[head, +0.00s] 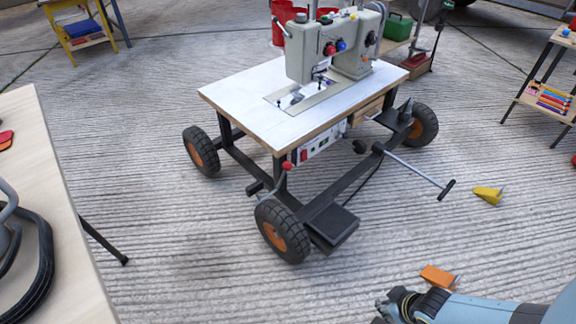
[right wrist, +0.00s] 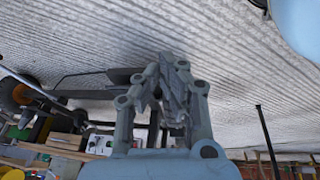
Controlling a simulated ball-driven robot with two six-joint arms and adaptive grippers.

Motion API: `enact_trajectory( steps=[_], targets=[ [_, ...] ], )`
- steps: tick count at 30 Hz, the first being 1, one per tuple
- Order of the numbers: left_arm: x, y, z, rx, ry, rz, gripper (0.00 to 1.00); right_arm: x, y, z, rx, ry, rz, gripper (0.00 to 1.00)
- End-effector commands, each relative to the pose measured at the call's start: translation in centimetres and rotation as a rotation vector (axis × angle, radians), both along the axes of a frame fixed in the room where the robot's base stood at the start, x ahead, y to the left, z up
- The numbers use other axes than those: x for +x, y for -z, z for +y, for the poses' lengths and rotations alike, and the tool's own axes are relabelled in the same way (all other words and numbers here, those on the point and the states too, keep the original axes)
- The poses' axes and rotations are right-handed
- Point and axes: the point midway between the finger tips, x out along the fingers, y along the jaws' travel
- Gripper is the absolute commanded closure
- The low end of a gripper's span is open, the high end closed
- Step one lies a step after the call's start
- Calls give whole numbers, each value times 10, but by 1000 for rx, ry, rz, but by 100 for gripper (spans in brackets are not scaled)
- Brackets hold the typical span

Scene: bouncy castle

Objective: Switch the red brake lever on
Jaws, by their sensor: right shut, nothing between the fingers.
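The brake lever is a thin rod with a red knob (head: 287,166), beside the near wheel of a wheeled sewing machine cart (head: 240,98). The rod leans up and to the right from its black pivot near the frame. My right gripper (head: 388,308) is at the lower right of the head view, low over the floor, well apart from the lever and in front of the cart. In the right wrist view its fingers (right wrist: 172,95) are shut and empty, with the cart partly behind them. I cannot make out the lever there. My left gripper is not in view.
A T-handled drawbar (head: 415,172) sticks out right from the cart. An orange wedge (head: 438,276) and a yellow wedge (head: 487,195) lie on the grooved floor. A wooden table (head: 60,190) with black hose stands left. Shelves (head: 545,95) stand right.

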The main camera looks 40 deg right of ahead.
Motion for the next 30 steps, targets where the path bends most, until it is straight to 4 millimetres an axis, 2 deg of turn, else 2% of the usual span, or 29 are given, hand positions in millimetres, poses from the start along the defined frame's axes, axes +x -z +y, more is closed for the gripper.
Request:
enact_trajectory(
  steps=[1, 4, 6, 9, 12, 15, 19, 24, 30],
  targets=[
    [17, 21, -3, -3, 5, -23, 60, 44, 22, -19, -13, 7, -92, 100],
    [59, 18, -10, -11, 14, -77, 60, 136, 18, -48, -16, 25, -299, 100],
    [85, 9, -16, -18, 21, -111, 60, 194, 7, -64, -8, 26, -442, 100],
    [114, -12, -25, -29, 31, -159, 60, 266, -16, -78, 16, 18, -631, 100],
    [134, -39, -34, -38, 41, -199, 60, 319, -42, -83, 52, -3, -789, 100],
    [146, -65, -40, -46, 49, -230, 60, 355, -68, -83, 88, -27, -908, 100],
    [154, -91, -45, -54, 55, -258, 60, 381, -92, -79, 123, -52, -1004, 100],
    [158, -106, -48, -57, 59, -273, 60, 392, -108, -77, 141, -63, -1049, 100],
    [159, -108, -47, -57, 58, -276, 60, 392, -111, -77, 140, -63, -1050, 100]
  ],
)
